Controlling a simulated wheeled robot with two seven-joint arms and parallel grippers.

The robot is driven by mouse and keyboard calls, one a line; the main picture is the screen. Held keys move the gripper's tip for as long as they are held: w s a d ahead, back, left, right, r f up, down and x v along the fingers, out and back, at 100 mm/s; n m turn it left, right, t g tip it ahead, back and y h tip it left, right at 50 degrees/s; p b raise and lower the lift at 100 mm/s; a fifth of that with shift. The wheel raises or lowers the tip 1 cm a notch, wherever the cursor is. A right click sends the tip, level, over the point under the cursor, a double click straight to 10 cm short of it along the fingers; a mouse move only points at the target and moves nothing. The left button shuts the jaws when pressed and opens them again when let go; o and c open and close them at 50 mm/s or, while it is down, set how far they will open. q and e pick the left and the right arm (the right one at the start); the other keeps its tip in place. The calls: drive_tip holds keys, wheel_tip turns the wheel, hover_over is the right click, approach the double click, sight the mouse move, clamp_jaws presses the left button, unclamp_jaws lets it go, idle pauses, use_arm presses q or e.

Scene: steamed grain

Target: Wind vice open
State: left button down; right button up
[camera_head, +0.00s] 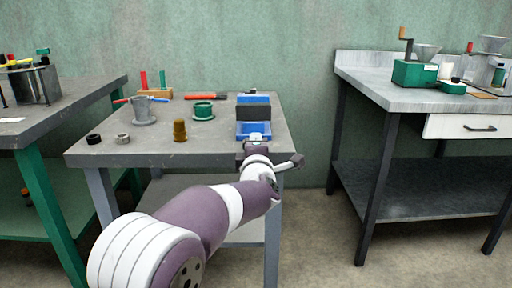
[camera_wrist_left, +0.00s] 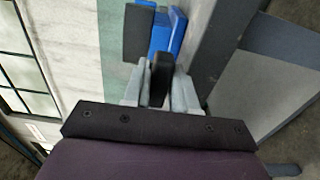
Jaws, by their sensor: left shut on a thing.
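The blue vice (camera_head: 254,129) sits at the right front edge of the middle workbench (camera_head: 222,145). A dark block (camera_head: 253,112) lies between its blue parts. In the wrist view the vice's blue body (camera_wrist_left: 164,38) and a dark block (camera_wrist_left: 137,36) show beyond the fingers. My left gripper (camera_head: 257,146) reaches up to the vice's front side. In the wrist view my left gripper (camera_wrist_left: 160,88) is shut on a dark upright piece (camera_wrist_left: 161,70), which looks like the vice's handle. The rest of that handle is hidden. My right gripper is not in view.
On the same bench stand a grey flanged cup (camera_head: 143,112), a green ring (camera_head: 203,110), a brass part (camera_head: 180,131) and small nuts (camera_head: 123,139). A screwdriver (camera_head: 205,96) lies behind. Another bench (camera_head: 400,95) stands right, beyond open floor.

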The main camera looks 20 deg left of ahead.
use_arm(q)
drive_tip(key=shift+f, duration=0.1)
drive_tip(key=c, duration=1.3)
unclamp_jaws()
drive_tip(key=p+v, duration=0.3)
drive_tip(key=v, duration=0.9)
drive_tip(key=shift+s+d, duration=0.1)
drive_tip(key=shift+s, duration=0.3)
